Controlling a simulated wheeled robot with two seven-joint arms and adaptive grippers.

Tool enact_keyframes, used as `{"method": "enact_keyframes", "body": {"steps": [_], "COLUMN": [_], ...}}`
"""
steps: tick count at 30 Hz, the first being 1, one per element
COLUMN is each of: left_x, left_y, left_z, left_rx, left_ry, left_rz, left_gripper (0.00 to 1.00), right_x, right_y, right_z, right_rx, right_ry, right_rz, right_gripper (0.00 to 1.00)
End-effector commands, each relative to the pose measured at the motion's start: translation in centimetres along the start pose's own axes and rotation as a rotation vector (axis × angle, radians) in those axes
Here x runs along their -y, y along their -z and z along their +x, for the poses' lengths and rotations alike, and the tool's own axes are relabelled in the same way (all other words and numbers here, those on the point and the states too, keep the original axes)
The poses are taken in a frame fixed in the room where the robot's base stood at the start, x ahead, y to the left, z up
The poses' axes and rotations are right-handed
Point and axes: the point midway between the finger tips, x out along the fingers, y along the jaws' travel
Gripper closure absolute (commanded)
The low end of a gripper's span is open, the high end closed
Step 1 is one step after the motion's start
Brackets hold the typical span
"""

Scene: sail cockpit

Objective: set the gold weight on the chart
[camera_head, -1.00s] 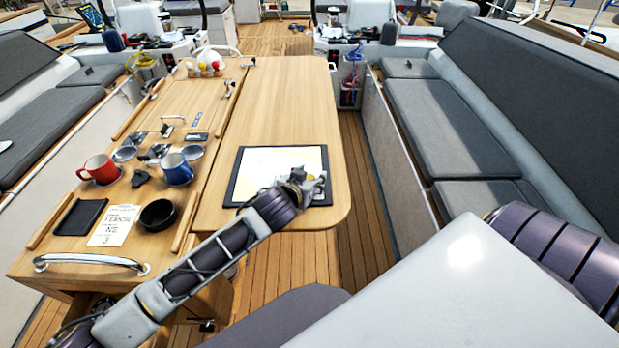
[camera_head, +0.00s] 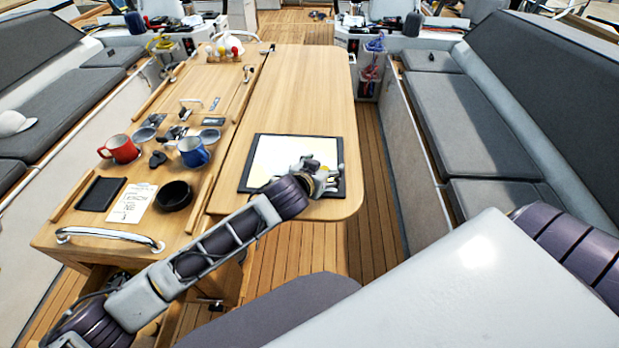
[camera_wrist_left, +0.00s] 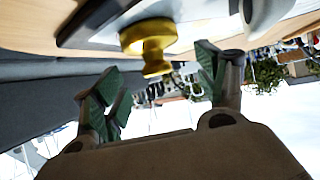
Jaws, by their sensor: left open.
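The chart (camera_head: 283,150) is a pale sheet on a dark-edged board, lying on the table's near right part. My left gripper (camera_head: 326,180) is low over the board's right side and covers part of it. The gold weight (camera_wrist_left: 148,42) shows in the left wrist view, where the picture is tilted over. Its wide base meets the pale sheet and its knob points toward my gripper. My left gripper (camera_wrist_left: 158,85) is open, its green-padded fingers on either side of the knob with gaps. In the head view the weight is mostly hidden by the gripper. My right gripper is out of view.
Left of the chart, the table holds a red mug (camera_head: 121,149), a blue mug (camera_head: 193,152), a black bowl (camera_head: 174,195), a black tray (camera_head: 101,194) and a paper card (camera_head: 132,203). The wooden top (camera_head: 300,90) beyond the chart is clear. Grey benches (camera_head: 450,120) flank the table.

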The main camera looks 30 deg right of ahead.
Motion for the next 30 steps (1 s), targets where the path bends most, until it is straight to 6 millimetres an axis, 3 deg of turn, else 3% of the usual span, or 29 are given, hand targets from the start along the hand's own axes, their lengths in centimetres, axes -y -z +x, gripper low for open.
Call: {"method": "enact_keyframes", "body": {"steps": [30], "left_x": [0.1], "left_y": [0.0], "left_z": [-9.4], "left_rx": [0.000], "left_ry": [0.001], "left_rz": [-0.001], "left_gripper": [0.27], "right_x": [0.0], "right_y": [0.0], "right_z": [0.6], "right_rx": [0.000], "right_ry": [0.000], "right_rz": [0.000], "right_gripper": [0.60]}}
